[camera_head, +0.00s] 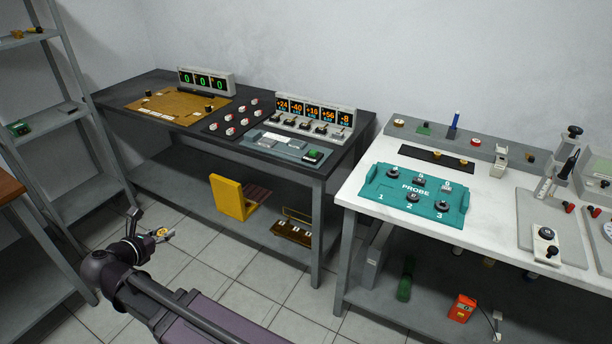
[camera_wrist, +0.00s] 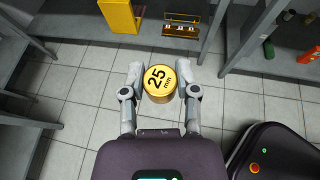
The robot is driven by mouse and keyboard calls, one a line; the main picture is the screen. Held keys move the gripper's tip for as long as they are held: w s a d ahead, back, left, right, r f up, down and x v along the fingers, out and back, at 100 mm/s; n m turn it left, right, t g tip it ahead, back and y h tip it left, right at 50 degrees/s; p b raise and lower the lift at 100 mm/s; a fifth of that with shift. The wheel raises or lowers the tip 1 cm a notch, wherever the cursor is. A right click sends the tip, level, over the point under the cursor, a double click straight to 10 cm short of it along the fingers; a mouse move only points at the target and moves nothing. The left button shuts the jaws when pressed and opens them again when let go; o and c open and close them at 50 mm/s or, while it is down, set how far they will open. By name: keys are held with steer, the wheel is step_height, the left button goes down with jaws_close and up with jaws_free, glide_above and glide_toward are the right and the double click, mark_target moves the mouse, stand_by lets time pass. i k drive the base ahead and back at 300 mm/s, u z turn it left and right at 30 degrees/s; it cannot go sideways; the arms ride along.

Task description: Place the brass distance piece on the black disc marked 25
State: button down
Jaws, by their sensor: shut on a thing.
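My gripper (camera_head: 160,233) is shut on the brass distance piece, a short round gold cylinder marked "25 mm" (camera_wrist: 160,80). In the wrist view one grey finger presses each side of it, with the marked face toward the camera. In the head view it is a small gold spot at my gripper's tip, held over the floor, away from both tables. A black disc marked 25 cannot be made out. Small dark round pieces stand on the brown board (camera_head: 180,104) of the dark table, too small to read.
The dark table (camera_head: 150,82) carries number displays (camera_head: 318,114) and several red-and-white pieces. The white table (camera_head: 490,217) carries a teal PROBE tray (camera_head: 415,190) and a black strip (camera_head: 420,154) with brass pieces. A yellow bracket (camera_head: 232,198) sits on the lower shelf. A shelf rack stands left.

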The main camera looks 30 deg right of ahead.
mark_target(548, 231)
steer(key=u, duration=0.15)
steer(key=k, duration=1.05)
steer(key=z, duration=2.7)
